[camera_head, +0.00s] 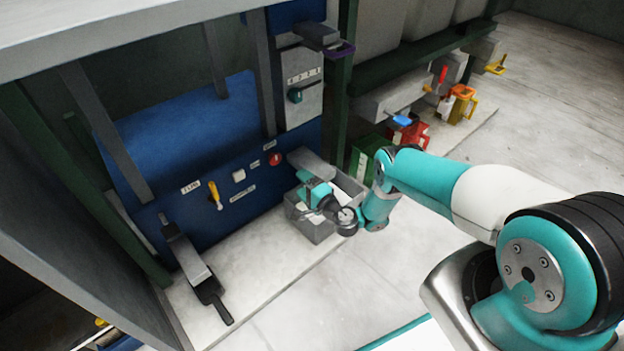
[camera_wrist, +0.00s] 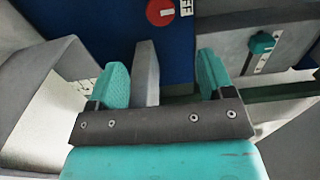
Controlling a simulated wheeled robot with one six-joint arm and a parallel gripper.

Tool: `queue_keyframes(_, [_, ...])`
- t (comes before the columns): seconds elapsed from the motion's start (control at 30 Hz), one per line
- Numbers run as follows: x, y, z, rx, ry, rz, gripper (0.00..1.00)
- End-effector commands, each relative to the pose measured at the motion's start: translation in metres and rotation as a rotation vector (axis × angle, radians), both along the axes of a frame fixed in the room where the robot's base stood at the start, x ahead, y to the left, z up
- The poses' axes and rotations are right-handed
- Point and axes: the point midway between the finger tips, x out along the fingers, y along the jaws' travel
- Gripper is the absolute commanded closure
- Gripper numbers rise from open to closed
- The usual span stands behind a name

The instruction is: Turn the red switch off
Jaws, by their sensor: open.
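The red switch (camera_head: 276,159) is a round red knob on the blue panel (camera_head: 180,225) of the press, at the panel's right end. In the wrist view the red switch (camera_wrist: 160,12) shows at the top edge, partly cut off, with a white line on it. Beside it is a label (camera_wrist: 186,8) of which "FF" can be read. My gripper (camera_head: 312,188) is below and to the right of the switch, over a grey bin. In the wrist view its teal fingers (camera_wrist: 162,72) are apart and do not touch the switch.
A grey upright piece (camera_wrist: 146,75) shows between my fingers. The grey bin (camera_head: 315,230) surrounds the space below my gripper. A teal knob (camera_head: 295,96) is above on a grey plate; a yellow-handled lever (camera_head: 214,194) and white button (camera_head: 239,175) are left. Coloured jugs (camera_head: 462,103) stand right.

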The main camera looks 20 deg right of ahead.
Motion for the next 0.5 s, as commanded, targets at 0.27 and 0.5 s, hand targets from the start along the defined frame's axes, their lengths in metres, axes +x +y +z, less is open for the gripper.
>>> queue_keyframes(0.27, [-0.026,-0.008,0.004,0.002,0.002,-0.001,0.25])
queue_keyframes(0.5, [-0.033,-0.01,0.001,0.001,0.0,0.0,0.25])
